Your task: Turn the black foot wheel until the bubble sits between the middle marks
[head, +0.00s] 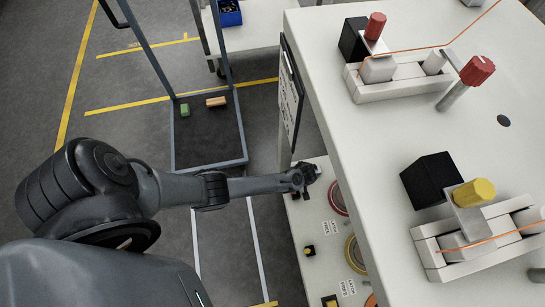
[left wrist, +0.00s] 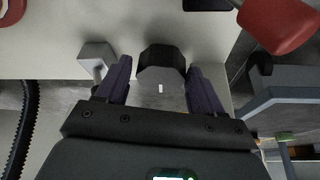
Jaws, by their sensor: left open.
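My left gripper (head: 308,176) reaches in from the left in the head view, to the near side of the white bench, above a lower white shelf. In the left wrist view its two dark fingers are apart, with a black knob-like wheel (left wrist: 161,56) between and slightly beyond them. The wheel has a grey front face with a small white mark. I see gaps between the fingers and the wheel; contact cannot be made out. In the head view I cannot make the wheel out at the gripper. No bubble or middle marks can be made out. My right gripper is not in view.
The white bench (head: 355,130) carries clamp fixtures with a red knob (head: 477,70) and a yellow knob (head: 474,192). A grey block-headed part (left wrist: 97,57) stands left of the wheel. A cart (head: 207,137) with a green block (head: 185,110) stands on the floor.

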